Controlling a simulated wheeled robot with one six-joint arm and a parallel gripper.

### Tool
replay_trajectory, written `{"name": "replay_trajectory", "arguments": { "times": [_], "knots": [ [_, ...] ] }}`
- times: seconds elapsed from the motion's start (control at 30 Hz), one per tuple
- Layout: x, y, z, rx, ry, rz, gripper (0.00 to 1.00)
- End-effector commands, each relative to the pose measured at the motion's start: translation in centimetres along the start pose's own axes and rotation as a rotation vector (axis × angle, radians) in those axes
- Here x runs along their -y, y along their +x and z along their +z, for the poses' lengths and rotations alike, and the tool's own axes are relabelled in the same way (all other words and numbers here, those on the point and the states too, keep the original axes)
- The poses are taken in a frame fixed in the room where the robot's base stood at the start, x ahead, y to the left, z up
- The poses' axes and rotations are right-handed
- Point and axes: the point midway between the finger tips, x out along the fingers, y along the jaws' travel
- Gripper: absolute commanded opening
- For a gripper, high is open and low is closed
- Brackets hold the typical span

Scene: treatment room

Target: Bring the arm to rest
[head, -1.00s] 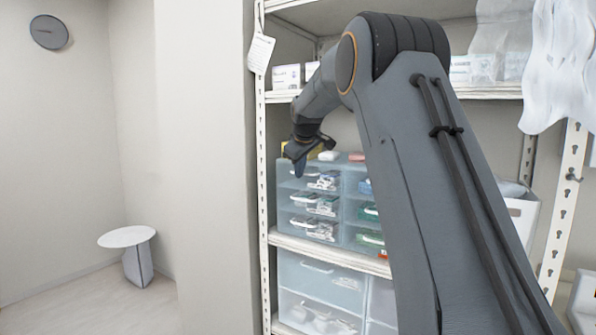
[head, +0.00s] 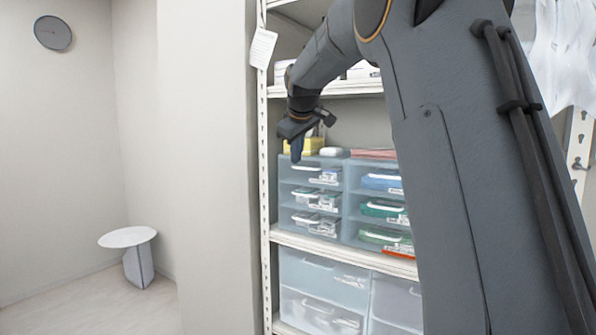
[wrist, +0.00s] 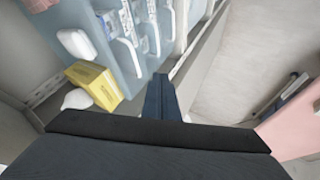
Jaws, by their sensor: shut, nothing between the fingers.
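My gripper (head: 297,150) is shut and empty. In the head view it points down in front of the upper left corner of the blue translucent drawer unit (head: 346,180) on the shelf. In the wrist view my gripper's closed fingers (wrist: 161,98) show at the middle, apart from the drawer fronts beside them. My arm rises from the lower right of the head view and bends over towards the shelf, hiding part of it.
A white metal shelf (head: 330,250) holds the drawers. A yellow box (head: 303,146) sits on top of them and shows in the wrist view (wrist: 94,84). More drawers (head: 318,290) stand below. A small white table (head: 127,237) is at the left, with open floor around it.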

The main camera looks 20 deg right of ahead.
Motion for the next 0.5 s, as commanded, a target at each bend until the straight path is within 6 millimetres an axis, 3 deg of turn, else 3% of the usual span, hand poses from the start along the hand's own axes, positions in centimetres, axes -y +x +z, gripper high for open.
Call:
{"name": "replay_trajectory", "arguments": {
  "times": [0.23, 0.4, 0.5],
  "knots": [
    [-0.1, -2.9, 0.1, 0.0, 0.002, 0.001, 0.0],
    [-0.2, -3.3, 0.2, 0.001, 0.003, 0.001, 0.0],
    [0.9, -2.6, 1.0, 0.013, 0.017, -0.014, 0.0]
  ]
}}
